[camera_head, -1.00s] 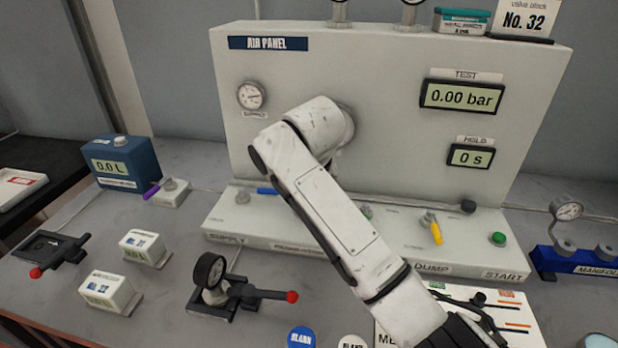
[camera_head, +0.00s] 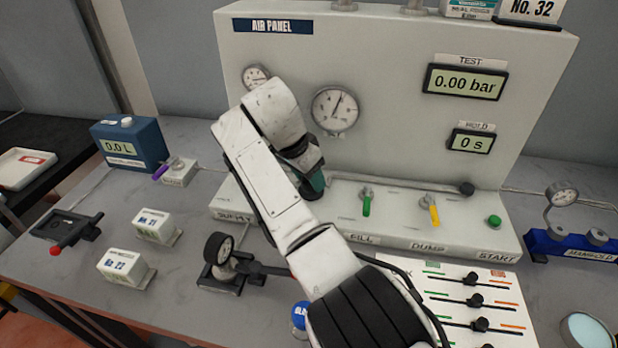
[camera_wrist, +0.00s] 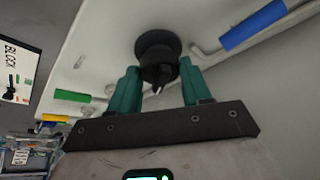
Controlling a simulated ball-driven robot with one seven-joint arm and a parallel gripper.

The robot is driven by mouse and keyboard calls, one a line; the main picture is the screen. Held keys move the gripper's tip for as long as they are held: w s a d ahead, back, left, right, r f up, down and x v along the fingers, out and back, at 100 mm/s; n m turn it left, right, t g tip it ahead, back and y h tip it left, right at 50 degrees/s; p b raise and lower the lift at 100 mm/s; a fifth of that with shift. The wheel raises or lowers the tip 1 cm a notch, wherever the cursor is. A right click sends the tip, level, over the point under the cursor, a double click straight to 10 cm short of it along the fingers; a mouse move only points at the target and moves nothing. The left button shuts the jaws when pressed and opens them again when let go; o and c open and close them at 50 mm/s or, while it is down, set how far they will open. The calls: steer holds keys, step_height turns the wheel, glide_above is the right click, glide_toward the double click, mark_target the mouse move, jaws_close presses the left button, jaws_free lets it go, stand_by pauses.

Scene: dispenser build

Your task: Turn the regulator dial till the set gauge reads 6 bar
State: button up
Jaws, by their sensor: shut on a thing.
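The regulator dial (camera_wrist: 157,52) is a black knob on the panel's base, seen in the wrist view. My gripper (camera_wrist: 160,80) has its two green fingers on either side of it, shut on it. In the head view my gripper (camera_head: 314,182) is low before the panel, mostly behind my arm, and the dial is hidden there. The set gauge (camera_head: 335,108) is the larger round gauge mid-panel, in clear view. Its needle points up and slightly right; its figures are too small to read.
The smaller supply gauge (camera_head: 256,75) is partly behind my arm. A blue handle (camera_wrist: 252,25) lies close to the dial. The green fill handle (camera_head: 366,204), yellow dump handle (camera_head: 434,212) and green start button (camera_head: 493,222) are to the right. The test display (camera_head: 464,83) reads 0.00 bar.

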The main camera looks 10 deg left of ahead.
steer(key=shift+w+a+m+h+b, duration=0.1)
steer(key=shift+m+h+b, duration=0.3)
steer(key=shift+m+b, duration=0.45)
steer(key=shift+m, duration=0.25)
steer(key=o, duration=1.1)
steer(key=shift+c, duration=0.2)
steer(key=v, duration=1)
steer(key=shift+r+g, duration=0.3)
steer(key=shift+r, duration=0.15)
steer(key=shift+w, duration=0.1)
